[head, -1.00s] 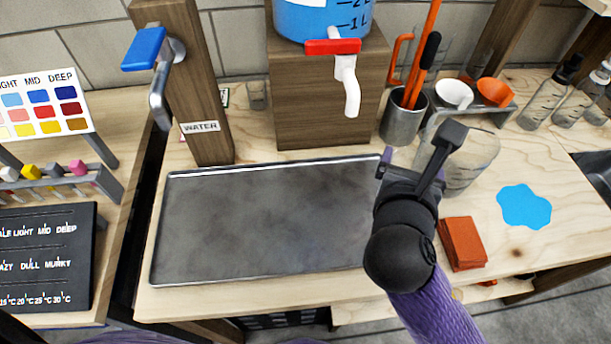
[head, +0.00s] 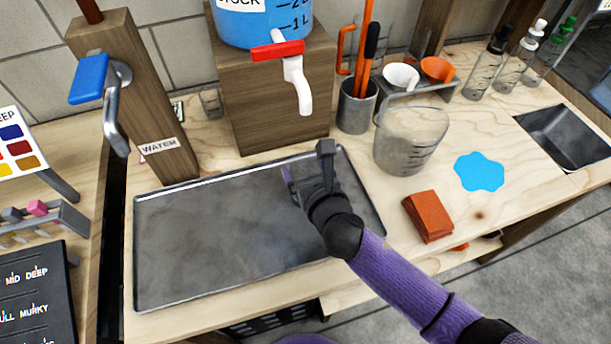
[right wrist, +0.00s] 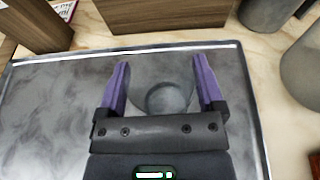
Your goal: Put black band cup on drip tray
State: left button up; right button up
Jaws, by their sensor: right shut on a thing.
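The drip tray (head: 185,255) is a wide dark grey metal tray on the wooden bench; it also fills much of the right wrist view (right wrist: 45,105). My right gripper (head: 303,180) is over the tray's right part in the head view. In the right wrist view, its purple fingers (right wrist: 163,85) are shut on a clear cup (right wrist: 166,97) with a round greyish base. I cannot make out a black band on it. The cup is over the tray; whether it touches the tray is unclear. My arm hides it in the head view. My left gripper is not in view.
A blue stock tank with a red-handled white tap (head: 292,75) stands on a wooden block behind the tray. The water post (head: 130,100) is at back left. A clear jug (head: 410,140), orange cloth (head: 428,215) and blue puddle (head: 479,172) lie right. The tray's left part is clear.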

jog(key=shift+f, duration=0.1)
jog(key=o, duration=1.3)
jog(key=shift+o, duration=0.2)
jog(key=shift+r+p, duration=0.2)
jog(key=shift+p, duration=0.1)
jog(key=p+v, duration=0.3)
jog(key=v, duration=0.9)
